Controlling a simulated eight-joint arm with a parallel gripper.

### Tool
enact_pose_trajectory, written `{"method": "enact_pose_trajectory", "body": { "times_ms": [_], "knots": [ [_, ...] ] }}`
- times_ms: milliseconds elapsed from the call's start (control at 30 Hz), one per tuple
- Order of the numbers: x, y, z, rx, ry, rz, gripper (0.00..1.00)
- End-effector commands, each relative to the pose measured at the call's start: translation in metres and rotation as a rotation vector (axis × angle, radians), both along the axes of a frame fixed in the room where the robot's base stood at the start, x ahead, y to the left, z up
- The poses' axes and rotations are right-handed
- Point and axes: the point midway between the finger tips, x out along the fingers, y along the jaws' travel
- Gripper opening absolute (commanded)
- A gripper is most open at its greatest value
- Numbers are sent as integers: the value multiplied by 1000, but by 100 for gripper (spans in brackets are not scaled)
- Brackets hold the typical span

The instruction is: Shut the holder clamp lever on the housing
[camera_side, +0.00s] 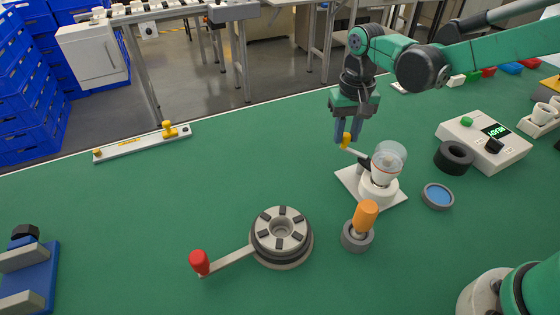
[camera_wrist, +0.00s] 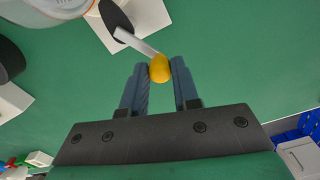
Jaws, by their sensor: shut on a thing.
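The housing (camera_side: 379,190) is a white round body on a white square plate, with a clear dome over its top. The clamp lever (camera_side: 357,153) sticks out from its left side and ends in a yellow knob (camera_side: 346,139). My gripper (camera_side: 346,138) comes down from above at the lever's outer end, with its fingers on the knob. In the wrist view the yellow knob (camera_wrist: 160,68) sits between the two fingertips, and the lever's pale bar (camera_wrist: 135,43) runs up and left to a dark pivot. The housing is mostly cut off in that view.
An orange-handled tool (camera_side: 364,217) stands in a grey ring in front of the housing. A black ring (camera_side: 454,157), a blue-topped disc (camera_side: 438,195) and a control box (camera_side: 484,141) are to the right. A round fixture with a red-knobbed crank (camera_side: 281,237) is front left.

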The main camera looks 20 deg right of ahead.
Motion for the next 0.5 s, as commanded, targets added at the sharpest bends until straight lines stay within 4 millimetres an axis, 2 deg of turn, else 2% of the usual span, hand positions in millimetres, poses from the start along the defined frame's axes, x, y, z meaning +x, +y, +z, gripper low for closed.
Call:
{"method": "enact_pose_trajectory", "body": {
  "times_ms": [33, 67, 100, 167, 500],
  "knots": [
    [0, -1, 0, -2, -2, -1, 0],
    [0, -1, 0, -3, -2, -1, 31],
    [0, -1, 0, -3, -2, -1, 43],
    [1, -1, 0, -2, -2, -1, 57],
    [0, 0, 3, -1, -1, 1, 57]
  ]
}}
